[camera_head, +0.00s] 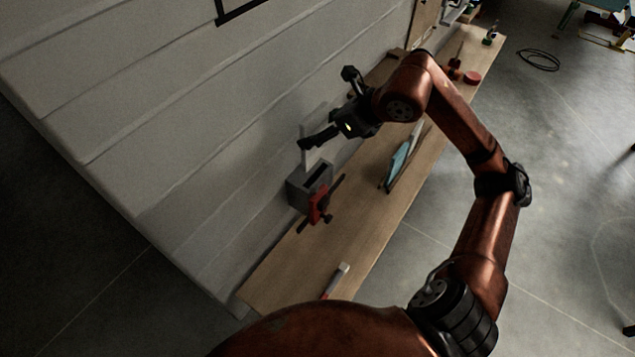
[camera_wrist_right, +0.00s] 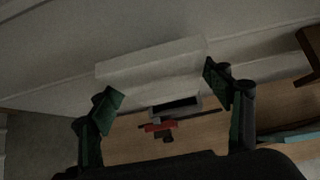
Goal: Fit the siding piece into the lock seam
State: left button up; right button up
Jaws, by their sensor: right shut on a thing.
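The siding piece (camera_wrist_right: 150,66) is a flat white strip spanning between the fingertips of my right gripper (camera_wrist_right: 163,86) in the right wrist view. The gripper is shut on it. In the head view my right gripper (camera_head: 328,110) holds the piece (camera_head: 310,157) beside the camper wall, above a grey block (camera_head: 300,191) with a dark slot on top. The slotted block also shows in the wrist view (camera_wrist_right: 198,108), just beyond the piece. The piece looks apart from the slot; the exact gap is unclear. My left gripper is not in view.
A red clamp (camera_head: 319,205) is on the grey block's front. The narrow wooden bench (camera_head: 290,270) runs along the pale panelled camper wall (camera_head: 180,110). A light blue tool (camera_head: 398,163) and a white-and-red item (camera_head: 337,279) lie on the bench. Small items sit at its far end.

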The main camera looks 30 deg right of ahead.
jog(key=b, duration=0.1)
send_over(312, 174)
jog(key=s+d, duration=0.1)
jog(key=s, duration=0.1)
notch_tip(312, 174, down, 12)
jog(key=shift+s+d+r, duration=0.1)
jog(key=shift+s, duration=0.05)
jog(key=shift+f, duration=0.45)
notch_tip(312, 174, down, 3)
jog(key=shift+f, duration=0.35)
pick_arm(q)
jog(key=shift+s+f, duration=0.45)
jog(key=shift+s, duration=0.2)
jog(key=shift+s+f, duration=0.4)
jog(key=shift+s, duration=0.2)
pick_arm(e)
jog(key=shift+f+b, duration=0.15)
jog(key=shift+b, duration=0.25)
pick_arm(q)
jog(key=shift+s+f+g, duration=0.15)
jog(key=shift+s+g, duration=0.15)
pick_arm(e)
jog(key=o, duration=1.3)
